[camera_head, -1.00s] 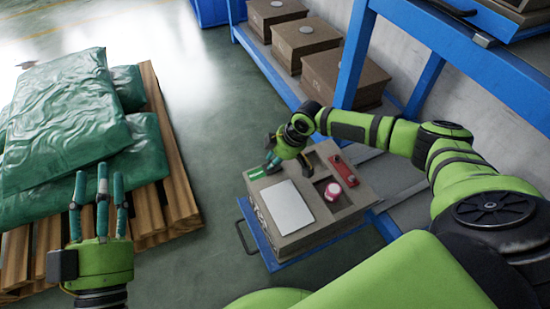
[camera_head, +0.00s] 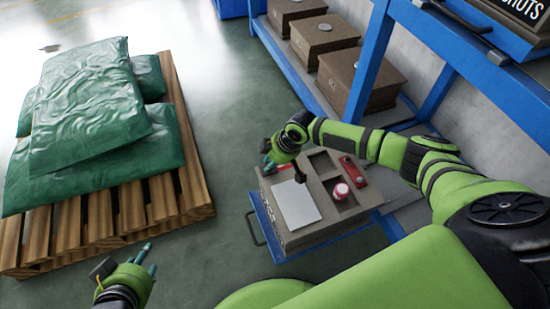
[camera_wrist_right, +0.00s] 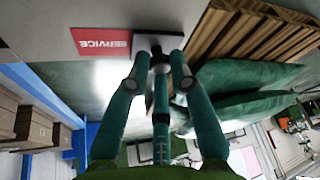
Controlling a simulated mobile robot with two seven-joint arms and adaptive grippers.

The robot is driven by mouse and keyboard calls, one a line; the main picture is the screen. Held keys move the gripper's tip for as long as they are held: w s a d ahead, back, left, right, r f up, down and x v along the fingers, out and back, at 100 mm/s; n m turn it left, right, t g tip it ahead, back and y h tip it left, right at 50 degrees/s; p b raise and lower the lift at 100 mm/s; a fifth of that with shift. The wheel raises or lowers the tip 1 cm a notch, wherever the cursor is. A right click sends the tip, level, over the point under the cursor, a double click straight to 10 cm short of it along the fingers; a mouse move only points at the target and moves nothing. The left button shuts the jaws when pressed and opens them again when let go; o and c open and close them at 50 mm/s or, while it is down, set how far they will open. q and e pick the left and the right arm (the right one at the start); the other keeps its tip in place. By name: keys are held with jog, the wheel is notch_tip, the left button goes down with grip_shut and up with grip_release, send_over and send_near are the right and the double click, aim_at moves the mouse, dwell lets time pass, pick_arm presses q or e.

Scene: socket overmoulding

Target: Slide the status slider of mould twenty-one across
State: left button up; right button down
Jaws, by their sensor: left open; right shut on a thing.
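The mould (camera_head: 335,222) is a grey-brown block on a blue pull-out tray (camera_head: 262,235). No number on it is readable. In the right wrist view, its status strip shows a red field reading SERVICE (camera_wrist_right: 100,41), with the grey slider (camera_wrist_right: 146,42) beside it. My right gripper (camera_wrist_right: 158,55) is shut on the slider, its fingertips together against it; in the head view this gripper (camera_head: 270,158) is at the mould's far left corner and hides most of the strip. My left gripper (camera_head: 146,256) is open and empty, low at the left, away from the mould.
The mould's top holds a white sheet (camera_head: 296,204), a red-and-white round item (camera_head: 341,191) in a recess and a red part (camera_head: 353,171). More moulds (camera_head: 325,42) stand on the blue rack behind. Green sacks (camera_head: 85,110) lie on a wooden pallet (camera_head: 190,190) at left.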

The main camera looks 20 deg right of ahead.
jog(key=shift+w+a, duration=0.1)
jog(key=shift+a, duration=0.1)
jog(key=c, duration=1.1)
grip_release()
jog(key=v, duration=1.2)
